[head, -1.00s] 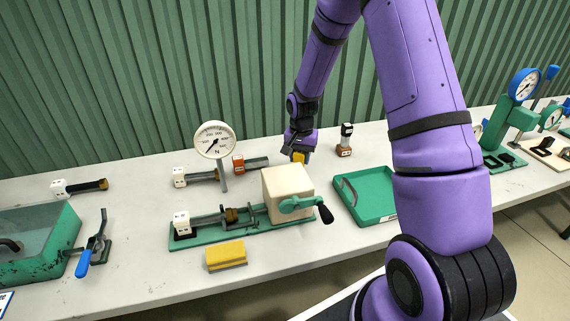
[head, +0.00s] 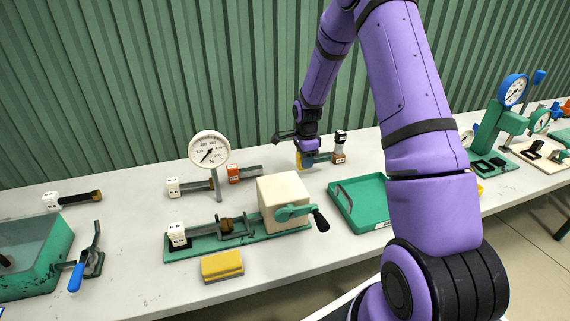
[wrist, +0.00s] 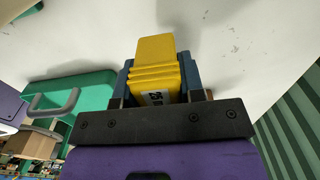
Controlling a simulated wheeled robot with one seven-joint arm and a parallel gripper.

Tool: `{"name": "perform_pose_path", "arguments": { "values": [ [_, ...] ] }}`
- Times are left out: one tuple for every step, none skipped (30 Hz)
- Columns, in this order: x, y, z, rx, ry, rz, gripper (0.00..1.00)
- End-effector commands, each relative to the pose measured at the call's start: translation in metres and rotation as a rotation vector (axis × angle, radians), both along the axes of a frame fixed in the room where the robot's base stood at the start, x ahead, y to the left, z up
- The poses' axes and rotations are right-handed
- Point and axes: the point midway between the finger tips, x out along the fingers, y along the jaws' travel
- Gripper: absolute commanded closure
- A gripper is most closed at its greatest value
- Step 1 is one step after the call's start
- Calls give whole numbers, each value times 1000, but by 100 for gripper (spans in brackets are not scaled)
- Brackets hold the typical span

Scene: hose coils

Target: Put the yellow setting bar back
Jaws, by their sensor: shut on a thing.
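The yellow setting bar (wrist: 157,64) is a stepped yellow block with a small printed label, held between the blue-grey fingers of my gripper (wrist: 158,82) in the wrist view. In the head view, my gripper (head: 308,160) is at the back of the bench, behind the cream block and left of a brown-based piece. The yellow bar (head: 299,158) shows there only in part, below my wrist. I cannot tell whether the bar touches the bench. The green bench device (head: 240,240) carries a cream block (head: 283,201) and a crank (head: 297,212).
A dial gauge (head: 209,150) stands behind the device. An orange-ended piece (head: 236,174) lies left of my gripper. A green tray (head: 345,217) with a grey handle is at the right. A yellow sponge-like block (head: 222,265) lies in front.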

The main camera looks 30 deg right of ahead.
Motion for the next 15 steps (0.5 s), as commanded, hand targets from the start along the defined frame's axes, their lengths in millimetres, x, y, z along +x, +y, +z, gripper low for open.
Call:
{"name": "perform_pose_path", "arguments": {
  "values": [
    [11,7,-1,0,-1,5,100],
    [17,10,-2,0,-1,4,100],
    [24,14,-3,0,-1,4,100],
    [30,18,-3,1,-2,3,100],
    [36,21,-4,1,-1,4,100],
    [43,25,-4,0,-1,5,100],
    [47,28,-5,0,-1,4,100],
    [51,30,-6,0,-1,3,100],
    [56,32,-6,0,-1,3,100],
    [59,34,-6,0,-1,2,100],
    [62,36,-6,0,-1,1,100],
    [64,37,-7,0,-1,2,100],
    [65,38,-7,0,-1,2,100],
    [66,39,-7,0,0,3,100],
    [67,39,-8,0,0,3,100]
  ]
}}
